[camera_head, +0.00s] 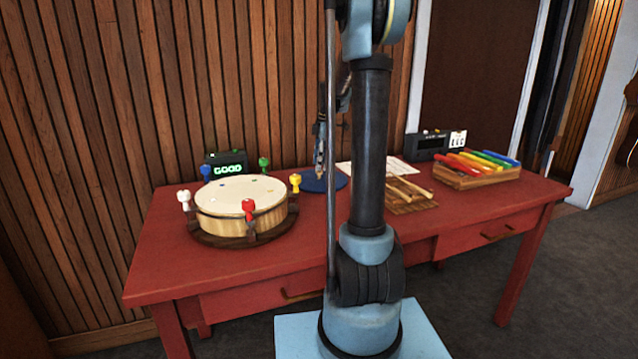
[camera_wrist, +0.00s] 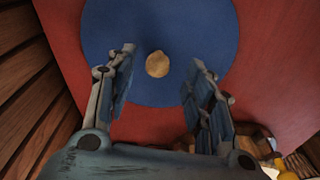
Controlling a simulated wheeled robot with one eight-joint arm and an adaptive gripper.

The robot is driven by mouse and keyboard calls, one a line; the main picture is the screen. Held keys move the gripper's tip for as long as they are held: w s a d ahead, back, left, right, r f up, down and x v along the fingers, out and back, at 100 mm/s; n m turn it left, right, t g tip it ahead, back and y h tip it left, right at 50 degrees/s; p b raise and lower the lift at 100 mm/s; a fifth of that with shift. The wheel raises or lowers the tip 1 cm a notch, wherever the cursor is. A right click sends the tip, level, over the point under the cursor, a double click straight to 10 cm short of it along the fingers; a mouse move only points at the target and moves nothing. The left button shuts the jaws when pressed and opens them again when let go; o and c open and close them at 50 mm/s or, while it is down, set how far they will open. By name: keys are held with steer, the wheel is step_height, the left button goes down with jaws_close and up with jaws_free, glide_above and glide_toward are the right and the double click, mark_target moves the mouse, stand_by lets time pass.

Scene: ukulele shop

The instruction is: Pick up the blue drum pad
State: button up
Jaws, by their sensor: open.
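The blue drum pad (camera_head: 322,183) is a flat round disc lying on the red table, partly hidden behind my arm in the head view. In the wrist view the blue disc (camera_wrist: 205,45) fills the upper middle, with a small round tan knob (camera_wrist: 157,64) near its centre. My gripper (camera_wrist: 160,70) is open, with one finger on each side of the knob and a visible gap to it on both sides. In the head view my gripper (camera_head: 320,165) points down just above the pad. I cannot tell whether the fingertips touch the pad.
The red table (camera_head: 285,255) also holds a drum (camera_head: 240,205) with coloured pegs at left. A wooden rack (camera_head: 408,197), a xylophone with coloured bars (camera_head: 480,165) and a black device (camera_head: 430,146) are at right. A green-lit display (camera_head: 227,168) and the wood wall stand behind.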

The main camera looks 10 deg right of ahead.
mark_target(319, 175)
steer(key=shift+w+a+f, duration=0.1)
steer(key=shift+a+f, duration=0.1)
steer(key=shift+f, duration=0.9)
steer(key=shift+w+a+f, duration=0.1)
steer(key=shift+a+f, duration=0.1)
steer(key=shift+f, duration=0.85)
jaws_close()
